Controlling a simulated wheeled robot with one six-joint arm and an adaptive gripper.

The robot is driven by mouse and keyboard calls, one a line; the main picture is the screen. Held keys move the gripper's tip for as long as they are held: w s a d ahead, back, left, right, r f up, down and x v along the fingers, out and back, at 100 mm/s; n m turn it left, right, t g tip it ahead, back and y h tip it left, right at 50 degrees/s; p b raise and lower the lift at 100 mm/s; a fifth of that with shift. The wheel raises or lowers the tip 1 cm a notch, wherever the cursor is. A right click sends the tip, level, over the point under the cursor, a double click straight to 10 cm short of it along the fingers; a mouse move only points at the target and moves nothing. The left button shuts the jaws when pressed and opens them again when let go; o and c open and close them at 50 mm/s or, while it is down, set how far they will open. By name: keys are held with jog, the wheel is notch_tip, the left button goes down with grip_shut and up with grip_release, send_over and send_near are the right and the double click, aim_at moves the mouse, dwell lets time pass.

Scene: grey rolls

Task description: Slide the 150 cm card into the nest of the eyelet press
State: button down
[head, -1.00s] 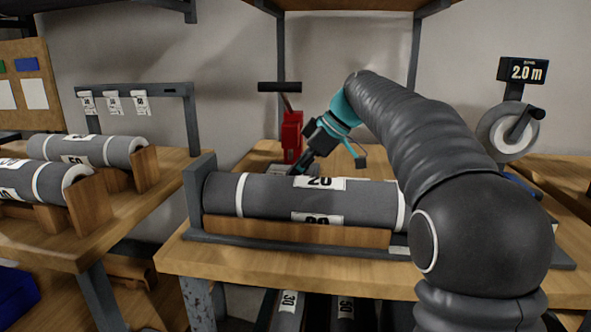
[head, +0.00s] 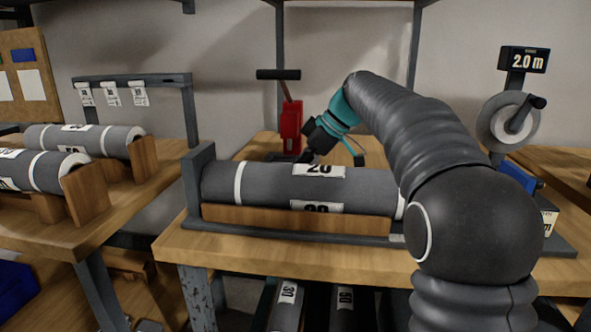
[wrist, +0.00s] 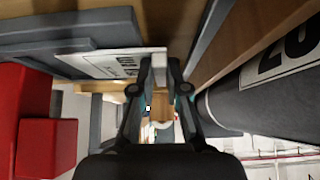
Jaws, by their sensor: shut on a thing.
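My gripper (wrist: 154,78) is shut on a white card (wrist: 108,65) with dark print, seen at a slant in the wrist view; its number is not readable. The card reaches left from the fingertips to a grey plate (wrist: 60,30) of the eyelet press. I cannot tell whether it is inside the nest. The press shows as red blocks (wrist: 35,120) at the left of the wrist view. In the head view the red press (head: 291,122) has a dark handle on top. My gripper (head: 306,157) is beside its base, its tips and the card hidden behind the roll.
A large grey roll (head: 270,187) labelled 20 lies in a wooden cradle in front of my gripper, close on its right in the wrist view (wrist: 245,105). A 2.0 m display (head: 523,60) and tape reel (head: 500,123) stand right. More rolls (head: 85,140) lie left.

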jog(key=shift+w+d+p, duration=0.2)
jog(key=shift+w+p, duration=0.5)
jog(key=shift+w, duration=0.4)
jog(key=shift+w+d+p, duration=0.2)
jog(key=shift+w+p, duration=0.5)
jog(key=shift+w, duration=0.35)
jog(key=c, duration=1.1)
grip_release()
